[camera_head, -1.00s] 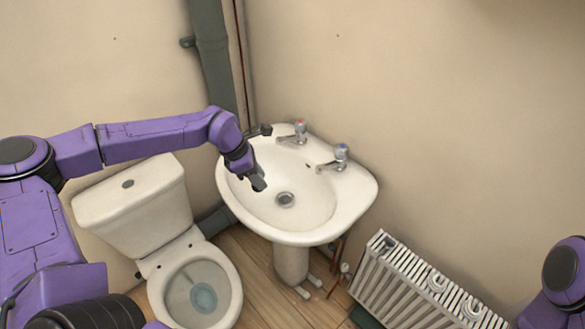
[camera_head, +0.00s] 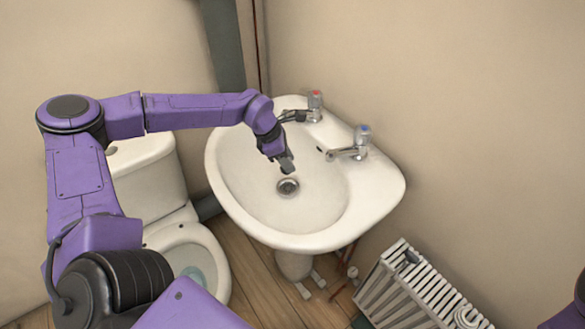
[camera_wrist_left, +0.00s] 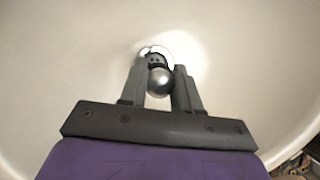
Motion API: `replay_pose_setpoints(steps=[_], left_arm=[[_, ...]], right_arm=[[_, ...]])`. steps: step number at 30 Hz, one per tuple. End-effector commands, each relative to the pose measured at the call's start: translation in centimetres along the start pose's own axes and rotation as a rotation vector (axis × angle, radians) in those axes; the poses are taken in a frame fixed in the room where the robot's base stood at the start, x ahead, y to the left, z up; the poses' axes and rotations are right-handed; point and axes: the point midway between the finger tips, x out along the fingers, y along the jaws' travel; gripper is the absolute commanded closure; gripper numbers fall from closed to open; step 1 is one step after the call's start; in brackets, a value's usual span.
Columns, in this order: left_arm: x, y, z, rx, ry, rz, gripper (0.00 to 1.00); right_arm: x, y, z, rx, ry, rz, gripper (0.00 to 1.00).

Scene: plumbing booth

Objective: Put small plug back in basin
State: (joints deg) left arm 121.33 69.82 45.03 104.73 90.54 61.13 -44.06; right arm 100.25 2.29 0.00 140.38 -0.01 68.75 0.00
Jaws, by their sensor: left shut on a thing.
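The white basin (camera_head: 235,175) has a metal drain hole (camera_head: 288,187) in its bottom. My left gripper (camera_head: 288,165) is over the basin, just behind and above the drain in the head view. In the left wrist view, my left gripper (camera_wrist_left: 166,78) is shut on the small plug (camera_wrist_left: 160,82), a shiny round metal piece between the fingers. The drain (camera_wrist_left: 154,55) shows just beyond the plug, partly covered by it. I cannot tell the gap between plug and drain. The plug is hardly visible in the head view. My right gripper is not in view.
A tap with a red top (camera_head: 314,105) and a tap with a blue top (camera_head: 361,140) stand on the basin's back rim. A toilet (camera_head: 150,175) is to the left, a radiator (camera_head: 425,290) at the lower right. The basin's right side is clear.

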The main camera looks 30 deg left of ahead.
Motion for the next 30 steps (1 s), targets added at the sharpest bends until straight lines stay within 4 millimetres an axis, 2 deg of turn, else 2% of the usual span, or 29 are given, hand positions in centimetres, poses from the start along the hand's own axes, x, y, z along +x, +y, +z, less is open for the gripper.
replay_pose_setpoints(steps=[1, 2, 11, 21, 30], left_arm=[[1.2, 0.0, -0.5, 0.000, 0.000, 0.000, 1.00], [1.5, 0.0, -0.7, -0.001, 0.000, 0.000, 1.00], [2.5, 0.0, -1.1, -0.001, 0.000, 0.000, 1.00], [5.6, -0.1, -2.2, 0.001, 0.000, -0.001, 1.00], [7.8, -0.1, -3.1, 0.001, 0.000, -0.001, 1.00]], right_arm=[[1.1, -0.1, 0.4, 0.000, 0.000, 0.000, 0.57], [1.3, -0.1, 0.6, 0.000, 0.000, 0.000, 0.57], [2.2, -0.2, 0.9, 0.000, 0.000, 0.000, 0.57], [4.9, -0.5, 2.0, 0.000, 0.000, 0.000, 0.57], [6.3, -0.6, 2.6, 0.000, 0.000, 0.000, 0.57]])
